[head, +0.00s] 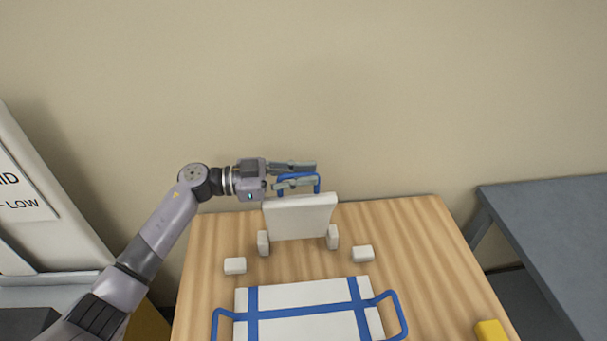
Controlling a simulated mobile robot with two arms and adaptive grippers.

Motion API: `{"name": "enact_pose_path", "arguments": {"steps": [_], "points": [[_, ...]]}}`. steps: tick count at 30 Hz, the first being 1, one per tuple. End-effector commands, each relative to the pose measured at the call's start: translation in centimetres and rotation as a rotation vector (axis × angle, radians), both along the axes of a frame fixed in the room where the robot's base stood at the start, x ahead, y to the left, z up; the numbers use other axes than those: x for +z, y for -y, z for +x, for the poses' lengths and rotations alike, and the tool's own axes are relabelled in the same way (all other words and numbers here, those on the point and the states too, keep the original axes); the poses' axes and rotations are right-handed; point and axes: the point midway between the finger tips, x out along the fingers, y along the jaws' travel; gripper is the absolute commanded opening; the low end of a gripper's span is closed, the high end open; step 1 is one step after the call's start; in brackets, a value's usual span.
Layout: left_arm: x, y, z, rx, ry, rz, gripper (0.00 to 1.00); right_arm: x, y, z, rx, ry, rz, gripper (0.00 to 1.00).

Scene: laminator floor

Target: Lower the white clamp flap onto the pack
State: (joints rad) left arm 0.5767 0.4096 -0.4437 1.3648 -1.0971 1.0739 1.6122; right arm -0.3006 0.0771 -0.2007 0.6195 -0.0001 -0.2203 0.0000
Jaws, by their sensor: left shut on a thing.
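The white clamp flap (299,218) stands raised between two small white hinge posts on the wooden table. A blue handle (318,182) rises from its top edge. My left gripper (303,175) reaches in from the left and is shut on the blue handle, with its fingers pointing right. The pack (300,297), white with blue straps, lies flat on the table in front of the flap, cut off by the bottom edge of the view. My right gripper is not in view.
The wooden table (420,243) has small white blocks (362,253) between flap and pack, at left and right. A yellow block (490,331) lies at the front right. A grey table (560,235) stands at right, and a white panel with lettering (22,205) at left.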

Motion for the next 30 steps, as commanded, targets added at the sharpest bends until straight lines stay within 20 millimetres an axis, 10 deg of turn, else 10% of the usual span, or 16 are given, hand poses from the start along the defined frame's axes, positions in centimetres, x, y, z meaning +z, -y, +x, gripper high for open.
{"name": "enact_pose_path", "arguments": {"steps": [11,30], "points": [[-0.1,0.2,-1.4,0.0,0.047,0.009,0.0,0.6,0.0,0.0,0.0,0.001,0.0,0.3],[-5.8,2.4,-12.6,-0.001,0.466,0.094,0.0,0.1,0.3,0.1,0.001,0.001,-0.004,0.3]]}}
